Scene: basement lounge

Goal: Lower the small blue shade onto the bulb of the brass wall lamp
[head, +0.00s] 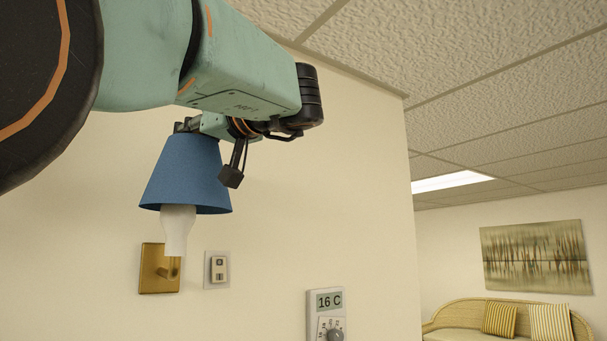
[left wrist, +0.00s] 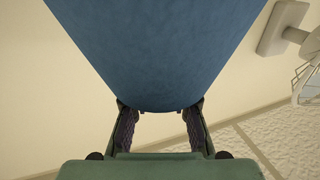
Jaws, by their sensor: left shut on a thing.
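The small blue shade (head: 185,173) hangs upright, wide end down, below my left gripper (head: 188,127) in the head view. The gripper is shut on the shade's narrow top. In the left wrist view the shade (left wrist: 160,55) fills the upper middle, between my left fingers (left wrist: 158,108). The white bulb (head: 178,232) shows below the shade's lower rim; its top is hidden by the shade. I cannot tell whether it is inside the shade or behind it. The brass wall lamp (head: 152,272) is on the wall beneath. My right gripper is not in view.
A switch plate (head: 217,269) is on the wall just right of the lamp. A thermostat (head: 326,314) reading 16 C is further right. The tiled ceiling (head: 480,60) is above the arm. A wicker sofa (head: 460,318) and a picture (head: 535,257) are far off at right.

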